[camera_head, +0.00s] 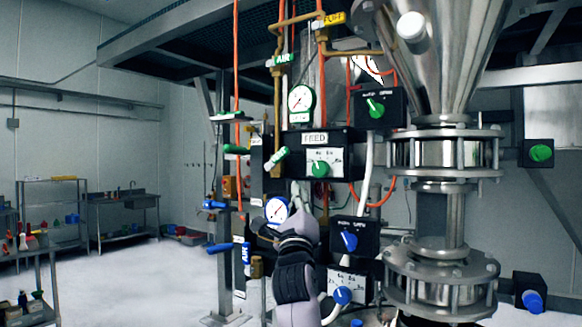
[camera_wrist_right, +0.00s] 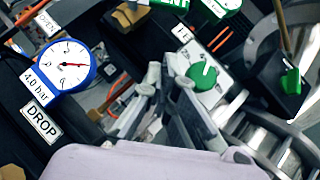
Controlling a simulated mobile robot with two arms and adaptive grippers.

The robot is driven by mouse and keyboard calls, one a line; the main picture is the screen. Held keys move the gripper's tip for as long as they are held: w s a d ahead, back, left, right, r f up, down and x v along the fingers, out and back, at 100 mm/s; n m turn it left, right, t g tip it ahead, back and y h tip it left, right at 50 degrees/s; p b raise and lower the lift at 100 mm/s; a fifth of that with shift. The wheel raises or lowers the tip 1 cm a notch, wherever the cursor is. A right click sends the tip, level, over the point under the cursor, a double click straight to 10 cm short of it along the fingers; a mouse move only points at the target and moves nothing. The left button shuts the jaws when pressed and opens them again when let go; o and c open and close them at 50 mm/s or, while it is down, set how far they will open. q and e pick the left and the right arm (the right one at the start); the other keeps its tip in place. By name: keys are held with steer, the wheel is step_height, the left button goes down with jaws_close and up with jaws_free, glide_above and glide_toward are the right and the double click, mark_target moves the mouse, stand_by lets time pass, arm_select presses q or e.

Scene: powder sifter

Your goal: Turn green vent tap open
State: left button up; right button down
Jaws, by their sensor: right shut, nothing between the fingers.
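A green tap handle (camera_head: 237,150) sticks out to the left from the pipework in the head view, roughly level. A green tag (camera_head: 278,157) hangs to its right; in the wrist view a green tag (camera_wrist_right: 168,3) at the top edge shows part of the word VENT. My right gripper (camera_head: 300,192) is in front of the panel, below and right of the green handle and apart from it. In the wrist view its fingers (camera_wrist_right: 162,82) are together and empty, in front of the panel. My left gripper is out of view.
A blue-rimmed gauge (camera_head: 277,210) sits just left of my right gripper. Blue tap handles (camera_head: 219,247) stick out lower left. The FEED box (camera_head: 318,139) with a green knob (camera_head: 320,169) is above right. The steel hopper (camera_head: 440,60) stands right. Orange hoses cross the area.

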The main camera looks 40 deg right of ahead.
mark_target(276, 159)
steer(key=w+r+p, duration=0.3)
steer(key=w+r, duration=0.1)
steer(key=r, duration=0.1)
steer(key=shift+w+d+r, duration=0.25)
steer(key=shift+w+d, duration=0.1)
steer(key=shift+d, duration=0.05)
steer(key=shift+d, duration=0.1)
